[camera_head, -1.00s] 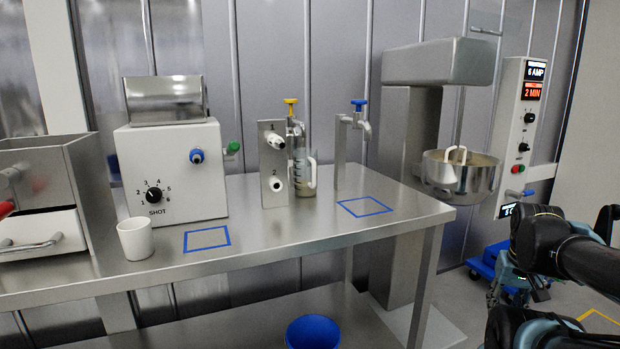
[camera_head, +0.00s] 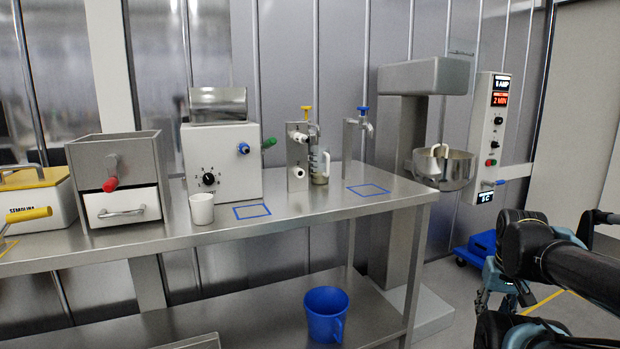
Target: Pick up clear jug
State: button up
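The clear jug (camera_head: 319,166) stands upright on the steel table (camera_head: 300,222), under the yellow-handled tap (camera_head: 306,112). It has a white handle and something brownish in its bottom. The metal dispenser plate with white knobs partly hides its left side. My arm shows at the right edge, well apart from the jug and the table.
A blue-handled tap (camera_head: 362,120) stands right of the jug. A white cup (camera_head: 202,208) and a white dosing machine (camera_head: 221,162) are to the left. A blue jug (camera_head: 326,313) sits on the lower shelf. A mixer with a steel bowl (camera_head: 445,172) stands at the right table end.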

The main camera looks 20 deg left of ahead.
aim_at(320, 154)
jog(key=k, duration=1.1)
jog(key=u, duration=0.85)
jog(key=i, duration=1)
